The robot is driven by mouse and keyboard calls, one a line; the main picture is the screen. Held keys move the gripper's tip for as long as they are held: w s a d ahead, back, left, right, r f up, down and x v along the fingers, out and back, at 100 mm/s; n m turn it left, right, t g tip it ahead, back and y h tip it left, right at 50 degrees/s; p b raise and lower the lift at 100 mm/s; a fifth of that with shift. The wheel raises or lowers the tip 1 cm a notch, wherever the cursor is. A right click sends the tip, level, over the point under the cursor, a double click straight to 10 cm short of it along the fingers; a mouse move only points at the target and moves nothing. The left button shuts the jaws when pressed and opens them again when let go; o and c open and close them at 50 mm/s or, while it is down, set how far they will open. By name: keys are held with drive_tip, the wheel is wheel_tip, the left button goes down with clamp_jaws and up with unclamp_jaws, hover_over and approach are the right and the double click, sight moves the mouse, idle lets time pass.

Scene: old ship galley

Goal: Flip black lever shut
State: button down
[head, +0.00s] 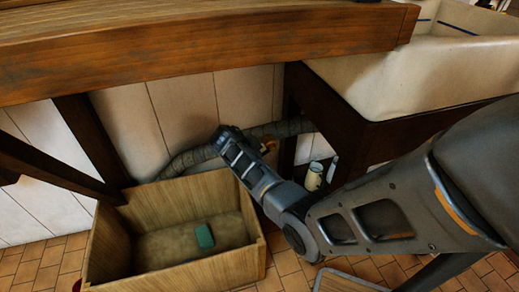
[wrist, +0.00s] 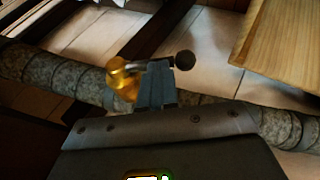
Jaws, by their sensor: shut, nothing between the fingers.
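A brass valve (wrist: 122,76) sits on a thick wrapped pipe (wrist: 52,72) in the wrist view. In the head view my gripper (head: 226,134) is at the pipe (head: 200,156) under the counter, and a bit of the brass valve (head: 268,146) shows beside my arm.
A wooden crate (head: 105,240) with a green block (head: 204,236) inside stands left of my arm. The wooden counter (head: 200,45) hangs above. A white sink (head: 375,78) on dark framing and a small white can (head: 314,177) are at the right.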

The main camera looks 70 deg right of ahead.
wheel_tip(320, 180, down, 6)
drive_tip(key=s+d+n+g+h+b, duration=0.1)
drive_tip(key=g+h+b, duration=0.4)
drive_tip(key=b, duration=0.6)
drive_tip(key=shift+s+d+r+n+h, duration=0.25)
drive_tip(key=shift+s+d+n+h, duration=0.15)
drive_tip(key=shift+s+n, duration=0.15)
drive_tip(key=shift+s+d+b, duration=0.1)
drive_tip(key=shift+s+b, duration=0.05)
drive_tip(key=shift+b, duration=0.2)
drive_tip(key=w+f+v, duration=0.1)
drive_tip(key=f+v, duration=0.1)
drive_tip(key=v, duration=1.1)
drive_tip(key=shift+w+a+f+p, duration=0.2)
drive_tip(key=shift+a+f+p, duration=0.15)
drive_tip(key=shift+a+p, duration=0.1)
